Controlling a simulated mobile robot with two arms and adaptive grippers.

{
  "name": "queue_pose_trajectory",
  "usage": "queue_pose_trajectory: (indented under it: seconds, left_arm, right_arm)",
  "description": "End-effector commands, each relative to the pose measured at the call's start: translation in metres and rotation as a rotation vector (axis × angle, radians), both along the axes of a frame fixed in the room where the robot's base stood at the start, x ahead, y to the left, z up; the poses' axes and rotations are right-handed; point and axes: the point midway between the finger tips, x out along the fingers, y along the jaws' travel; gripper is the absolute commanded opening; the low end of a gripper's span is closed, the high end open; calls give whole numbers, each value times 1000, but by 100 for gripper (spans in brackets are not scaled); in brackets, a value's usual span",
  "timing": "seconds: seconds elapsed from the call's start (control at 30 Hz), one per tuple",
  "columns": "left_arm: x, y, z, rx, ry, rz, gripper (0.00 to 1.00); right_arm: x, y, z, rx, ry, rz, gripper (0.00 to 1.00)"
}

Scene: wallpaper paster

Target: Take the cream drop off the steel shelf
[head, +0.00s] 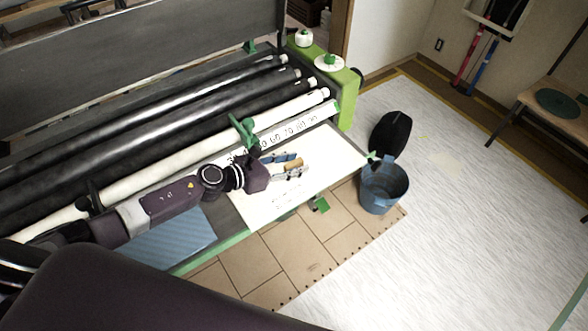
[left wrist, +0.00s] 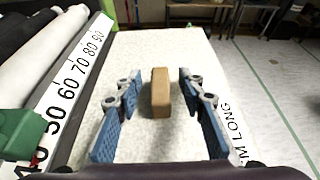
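The cream drop appears to be the pale sheet (head: 322,152) lying flat on the right part of the grey steel shelf (head: 228,220); it also shows in the left wrist view (left wrist: 188,48). A small tan block (head: 294,162) is on or just above the sheet. My left gripper (head: 287,164) is over the sheet, its fingers open on either side of the block. In the left wrist view the block (left wrist: 160,93) stands between the blue finger pads, with a gap at each side. My right gripper is not in view.
A numbered scale (head: 290,133) and several long rollers (head: 220,108) run behind the sheet. A green clamp-like part (head: 243,132) stands close to my left wrist. A blue bucket (head: 384,190) and black object (head: 390,133) stand at the right. The pale floor beyond is clear.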

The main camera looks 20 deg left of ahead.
Motion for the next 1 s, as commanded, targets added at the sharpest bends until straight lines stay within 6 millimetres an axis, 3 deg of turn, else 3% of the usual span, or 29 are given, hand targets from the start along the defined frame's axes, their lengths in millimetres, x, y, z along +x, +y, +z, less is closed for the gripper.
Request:
queue_pose_trajectory:
  seconds: [0.03, 0.33, 0.73, 1.0]
  left_arm:
    - [0, 0, 0, 0, 0, 0, 32]
    - [0, 0, 0, 0, 0, 0, 0]
    - [1, 1, 8, 1, -3, 0, 0]
    - [1, 1, 63, 4, -6, -3, 0]
  right_arm:
    - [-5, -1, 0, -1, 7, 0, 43]
    - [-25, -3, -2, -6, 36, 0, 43]
    - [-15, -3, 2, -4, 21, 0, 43]
    - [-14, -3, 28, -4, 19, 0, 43]
